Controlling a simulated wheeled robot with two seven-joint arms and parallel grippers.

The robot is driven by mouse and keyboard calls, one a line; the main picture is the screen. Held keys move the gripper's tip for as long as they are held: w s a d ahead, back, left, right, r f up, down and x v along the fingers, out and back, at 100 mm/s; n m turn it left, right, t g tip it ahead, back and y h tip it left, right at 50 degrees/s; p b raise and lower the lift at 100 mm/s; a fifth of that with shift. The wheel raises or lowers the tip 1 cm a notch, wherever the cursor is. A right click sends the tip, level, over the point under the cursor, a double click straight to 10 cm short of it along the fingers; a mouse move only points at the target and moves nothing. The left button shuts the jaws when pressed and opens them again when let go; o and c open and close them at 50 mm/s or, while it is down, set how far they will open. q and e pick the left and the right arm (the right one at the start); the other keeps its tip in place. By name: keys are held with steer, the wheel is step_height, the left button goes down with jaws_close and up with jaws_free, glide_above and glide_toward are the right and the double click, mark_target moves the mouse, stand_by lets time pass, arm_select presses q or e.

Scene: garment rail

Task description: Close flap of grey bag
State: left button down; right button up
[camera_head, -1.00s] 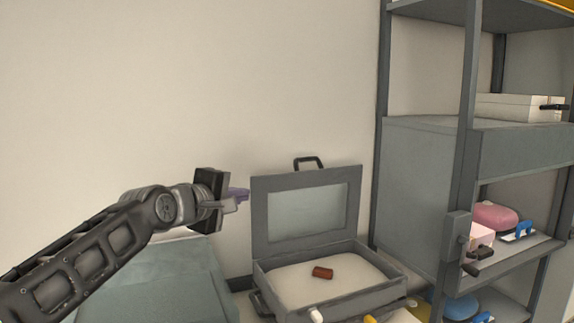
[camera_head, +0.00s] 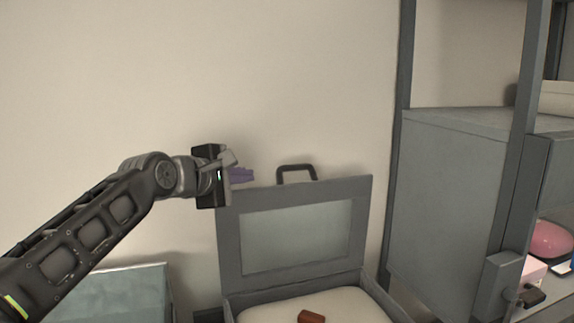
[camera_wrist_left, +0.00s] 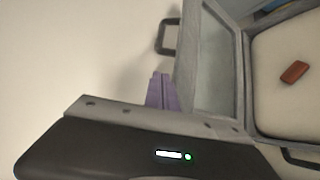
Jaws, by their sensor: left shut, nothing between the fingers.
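The grey bag is a box-like case whose body (camera_head: 238,300) stands open in the head view. Its flap (camera_head: 228,232) stands upright at the back against the wall side, with a pale inner panel and a dark handle (camera_head: 297,168) on its top edge. My left gripper (camera_head: 250,175) is shut and empty, with purple fingertips just left of the handle, near the flap's upper left corner. In the left wrist view the fingertips (camera_wrist_left: 162,90) show beside the flap (camera_wrist_left: 207,60); I cannot tell if they touch it. My right gripper is out of view.
A red-brown block (camera_head: 312,316) lies on the white lining inside the bag. A grey shelf unit (camera_head: 450,180) stands close on the right, with a pink item (camera_head: 552,240) on it. A pale teal box (camera_head: 115,292) is at lower left. The wall behind is bare.

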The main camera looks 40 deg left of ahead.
arm_select(q)
steer(key=p+x, duration=0.3)
steer(key=x, duration=0.7)
steer(key=shift+w+r, duration=0.15)
steer(key=shift+w, duration=0.05)
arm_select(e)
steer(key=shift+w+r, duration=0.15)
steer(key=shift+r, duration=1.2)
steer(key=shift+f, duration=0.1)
